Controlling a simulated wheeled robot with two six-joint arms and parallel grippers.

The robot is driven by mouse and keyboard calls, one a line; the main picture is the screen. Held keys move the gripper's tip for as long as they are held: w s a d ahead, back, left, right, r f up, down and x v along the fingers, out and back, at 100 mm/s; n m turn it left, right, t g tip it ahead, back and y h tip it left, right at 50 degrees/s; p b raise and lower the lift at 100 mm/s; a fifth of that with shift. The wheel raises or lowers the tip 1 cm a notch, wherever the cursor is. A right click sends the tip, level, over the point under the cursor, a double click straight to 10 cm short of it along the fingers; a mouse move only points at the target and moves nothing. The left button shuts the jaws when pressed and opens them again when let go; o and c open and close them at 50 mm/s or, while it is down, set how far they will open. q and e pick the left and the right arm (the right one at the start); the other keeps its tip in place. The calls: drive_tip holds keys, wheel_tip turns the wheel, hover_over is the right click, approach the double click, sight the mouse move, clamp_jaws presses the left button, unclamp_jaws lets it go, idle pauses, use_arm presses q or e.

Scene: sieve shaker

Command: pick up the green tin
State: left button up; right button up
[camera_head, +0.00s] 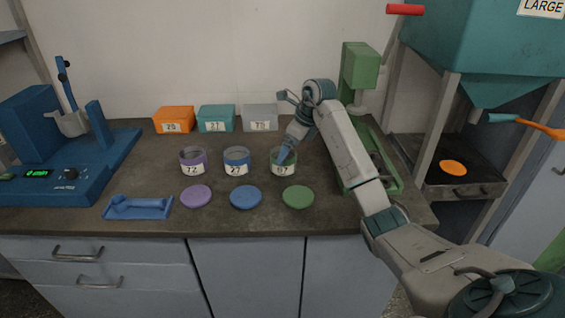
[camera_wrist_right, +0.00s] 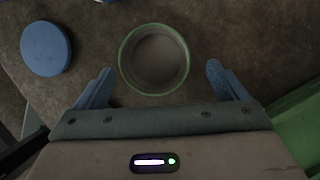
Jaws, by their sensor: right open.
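The green tin (camera_head: 284,166) is an open round tin with a green rim and a white label, standing upright on the bench at the right end of a row of tins. In the right wrist view the green tin (camera_wrist_right: 154,59) shows from above, just beyond the fingertips. My right gripper (camera_head: 285,152) reaches down at the green tin, partly covering its rim in the head view. In the right wrist view my right gripper (camera_wrist_right: 155,78) is open and empty, with its two blue fingers apart on either side of the tin's near edge. My left gripper is not in view.
A purple tin (camera_head: 194,161) and a blue tin (camera_head: 236,161) stand left of the green one. Purple (camera_head: 196,196), blue (camera_head: 246,197) and green (camera_head: 298,197) lids lie in front. A green machine (camera_head: 360,70) stands close on the right, and a blue machine (camera_head: 60,150) at left.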

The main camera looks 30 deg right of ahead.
drive_tip(key=shift+w+f, duration=0.2)
drive_tip(key=shift+f, duration=0.2)
drive_tip(key=x, duration=0.2)
drive_tip(key=a+x, duration=0.1)
drive_tip(key=x, duration=0.2)
drive_tip(key=shift+w+r+p, duration=0.1)
drive_tip(key=shift+r+p, duration=0.05)
drive_tip(key=shift+p, duration=0.2)
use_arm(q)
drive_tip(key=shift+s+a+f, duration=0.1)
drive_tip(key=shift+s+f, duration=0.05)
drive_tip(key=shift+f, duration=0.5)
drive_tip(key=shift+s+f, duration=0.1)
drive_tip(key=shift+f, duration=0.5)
use_arm(e)
drive_tip(key=shift+r, duration=0.1)
drive_tip(key=c, duration=1.1)
